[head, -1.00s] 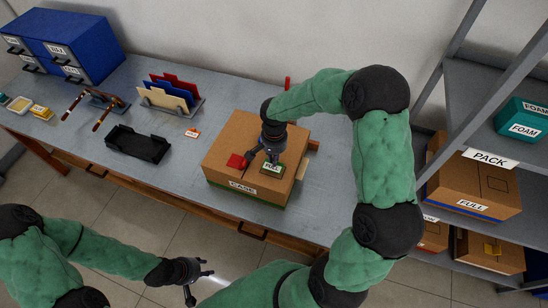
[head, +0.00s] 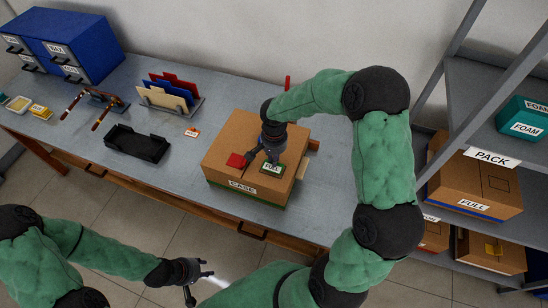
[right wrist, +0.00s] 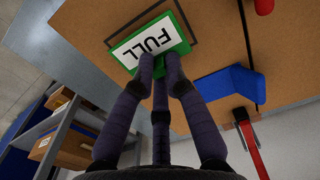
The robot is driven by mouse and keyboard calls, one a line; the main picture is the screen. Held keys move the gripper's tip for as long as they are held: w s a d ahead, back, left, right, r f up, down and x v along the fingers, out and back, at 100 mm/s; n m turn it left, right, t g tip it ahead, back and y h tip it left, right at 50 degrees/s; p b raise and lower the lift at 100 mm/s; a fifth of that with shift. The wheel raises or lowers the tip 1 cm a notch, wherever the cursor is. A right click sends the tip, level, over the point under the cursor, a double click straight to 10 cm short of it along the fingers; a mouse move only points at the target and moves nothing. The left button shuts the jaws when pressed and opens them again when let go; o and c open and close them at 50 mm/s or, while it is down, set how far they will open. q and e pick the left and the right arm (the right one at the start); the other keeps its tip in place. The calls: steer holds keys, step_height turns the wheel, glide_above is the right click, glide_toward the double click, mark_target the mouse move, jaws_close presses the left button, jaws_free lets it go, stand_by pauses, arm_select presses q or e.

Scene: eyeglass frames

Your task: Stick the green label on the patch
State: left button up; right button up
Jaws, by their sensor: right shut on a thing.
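The green label (head: 272,168), with a white FULL panel, is at the front right of the top of the cardboard box marked CASE (head: 228,138). My right gripper (head: 261,160) is above the box, shut on the label's edge. In the right wrist view the label (right wrist: 150,42) lies over a dark-outlined rectangle, the patch (right wrist: 103,9), covering part of it. The outline shows beyond the label's far edges. I cannot tell whether the label touches the cardboard. My left gripper (head: 197,281) is open and empty, in front of the table.
A blue object (right wrist: 228,84) is near the right fingers in the wrist view. A black tray (head: 137,145) and a file rack (head: 171,98) stand left. Shelves with boxes (head: 475,185) are at right.

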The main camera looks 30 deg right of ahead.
steer(key=shift+f+b, duration=0.65)
steer(key=shift+f, duration=0.15)
stand_by(0.4)
steer(key=o, duration=0.8)
steer(key=shift+r+p, duration=2.1)
steer(key=shift+r, duration=1.45)
